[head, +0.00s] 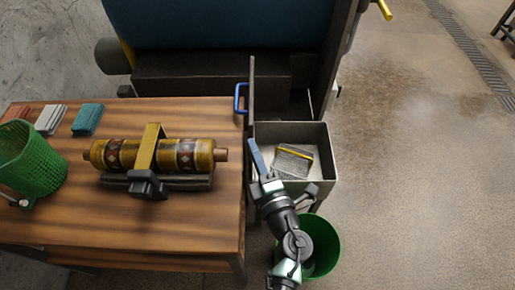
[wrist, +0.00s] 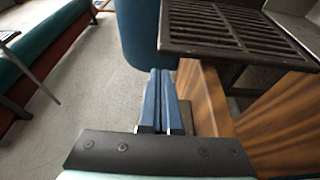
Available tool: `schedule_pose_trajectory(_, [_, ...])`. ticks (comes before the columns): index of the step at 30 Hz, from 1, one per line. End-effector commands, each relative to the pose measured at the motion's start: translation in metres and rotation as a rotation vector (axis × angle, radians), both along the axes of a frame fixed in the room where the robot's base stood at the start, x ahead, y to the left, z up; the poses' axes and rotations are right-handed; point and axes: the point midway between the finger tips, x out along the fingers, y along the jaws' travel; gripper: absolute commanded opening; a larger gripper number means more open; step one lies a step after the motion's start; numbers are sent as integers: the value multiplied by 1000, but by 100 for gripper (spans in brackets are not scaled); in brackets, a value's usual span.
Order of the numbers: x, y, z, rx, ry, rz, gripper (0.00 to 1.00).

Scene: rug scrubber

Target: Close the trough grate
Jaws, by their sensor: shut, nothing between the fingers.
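The trough grate (head: 251,75) stands upright, nearly edge-on in the head view, at the trough's left back side by the table. Its blue handle (head: 237,98) sticks out to the left, over the table edge. The grey trough (head: 325,155) is open on top, with a yellow-edged, brush-like thing (head: 294,160) inside. My gripper (head: 252,143) is shut and empty over the trough's left front part, in front of the grate and apart from it. In the wrist view, my shut blue fingers (wrist: 160,75) show below and left of the dark slatted grate (wrist: 235,30).
The wooden table (head: 60,225) at left holds a patterned roll (head: 198,155) under a yellow clamp, a green basket (head: 30,160) and folded cloths (head: 88,119). A machine with a blue drum (head: 220,22) stands behind. A green bucket (head: 328,245) is below my arm. Floor at right is clear.

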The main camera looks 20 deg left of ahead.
Motion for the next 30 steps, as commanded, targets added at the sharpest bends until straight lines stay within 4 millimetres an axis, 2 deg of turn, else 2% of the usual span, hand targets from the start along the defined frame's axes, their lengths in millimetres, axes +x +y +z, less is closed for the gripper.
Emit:
schedule_pose_trajectory(6, [33,24,0,0,-2,2,0])
schedule_pose_trajectory(12, [50,35,1,1,-2,0,0])
schedule_pose_trajectory(30, [55,35,0,21,4,-2,0])
